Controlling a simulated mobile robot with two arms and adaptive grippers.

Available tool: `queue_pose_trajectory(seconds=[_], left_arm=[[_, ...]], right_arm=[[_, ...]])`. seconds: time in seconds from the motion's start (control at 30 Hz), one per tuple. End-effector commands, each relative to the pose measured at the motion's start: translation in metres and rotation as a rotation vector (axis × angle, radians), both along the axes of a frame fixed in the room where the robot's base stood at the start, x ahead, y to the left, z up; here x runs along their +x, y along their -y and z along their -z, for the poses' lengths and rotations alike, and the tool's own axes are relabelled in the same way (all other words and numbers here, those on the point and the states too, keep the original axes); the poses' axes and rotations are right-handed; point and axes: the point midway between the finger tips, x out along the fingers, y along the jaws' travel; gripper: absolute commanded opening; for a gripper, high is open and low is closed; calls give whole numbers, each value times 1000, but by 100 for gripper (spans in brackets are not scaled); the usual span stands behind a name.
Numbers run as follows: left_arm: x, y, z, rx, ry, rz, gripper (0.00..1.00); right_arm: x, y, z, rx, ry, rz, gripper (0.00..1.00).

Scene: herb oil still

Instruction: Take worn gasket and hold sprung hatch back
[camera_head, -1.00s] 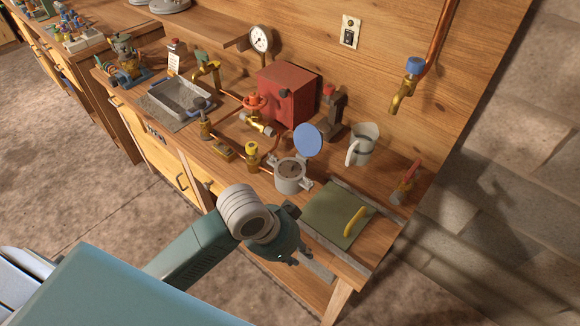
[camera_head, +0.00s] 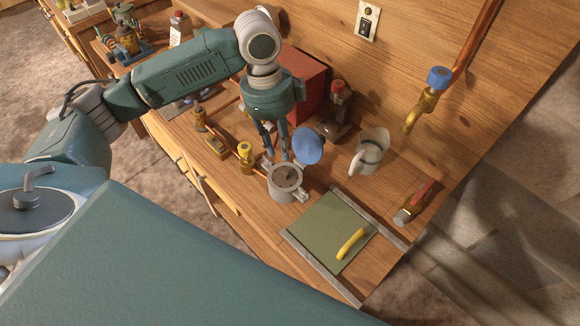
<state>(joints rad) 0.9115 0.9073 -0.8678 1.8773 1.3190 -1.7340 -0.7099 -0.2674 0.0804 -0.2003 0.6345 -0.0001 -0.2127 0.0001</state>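A round grey metal pot (camera_head: 284,188) stands on the bench, with brownish shapes inside its mouth. A round blue hatch (camera_head: 308,147) stands raised at the pot's back right edge. I cannot make out a worn gasket for certain; the pot's inside is too small to read. My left gripper (camera_head: 277,156) points down just above the back of the pot, left of the hatch. Its two fingers are apart with nothing seen between them. I cannot tell whether a finger touches the hatch. My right gripper is out of view.
A green mat (camera_head: 318,225) with a curved yellow object (camera_head: 351,244) lies in front right. A pale mug (camera_head: 370,153), a red-handled tool (camera_head: 415,202) and a dark stand (camera_head: 338,115) are to the right. A yellow-topped valve (camera_head: 245,156) is close left. A red box (camera_head: 305,80) stands behind.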

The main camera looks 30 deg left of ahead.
Motion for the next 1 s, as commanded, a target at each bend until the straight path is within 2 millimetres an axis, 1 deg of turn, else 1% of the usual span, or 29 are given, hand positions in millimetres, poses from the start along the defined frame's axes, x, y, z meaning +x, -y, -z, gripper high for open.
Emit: queue_pose_trajectory(seconds=[0.03, 0.1, 0.2, 0.27, 0.3, 0.37, 0.47, 0.53, 0.6, 0.67, 0.77, 0.97, 1.0], left_arm=[[-2, 2, 9, 0, -6, 1, 22], [-1, 3, 20, 0, -4, -1, 22], [0, 5, 31, 0, -2, 0, 22], [0, 5, 35, -1, 0, 1, 22], [0, 6, 37, -1, -1, 1, 22], [-1, 6, 42, -1, -3, 0, 22], [-1, 8, 54, 0, -4, -1, 22], [-1, 11, 65, 0, -4, -1, 22], [0, 12, 76, -1, -3, 0, 22], [0, 12, 83, 0, -2, 0, 22], [0, 13, 89, 0, 1, 1, 22], [1, 13, 89, -1, 2, 1, 22], [1, 13, 89, -1, 2, 1, 15]], right_arm=[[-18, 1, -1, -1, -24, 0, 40], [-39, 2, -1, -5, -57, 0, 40], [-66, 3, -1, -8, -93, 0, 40], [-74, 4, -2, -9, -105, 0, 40], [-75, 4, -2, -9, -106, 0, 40], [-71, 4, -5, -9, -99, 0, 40], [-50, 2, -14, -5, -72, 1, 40], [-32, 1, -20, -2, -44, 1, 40], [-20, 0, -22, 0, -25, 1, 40], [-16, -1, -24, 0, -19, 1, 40], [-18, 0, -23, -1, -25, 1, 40], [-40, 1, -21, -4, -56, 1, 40], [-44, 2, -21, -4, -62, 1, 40]])
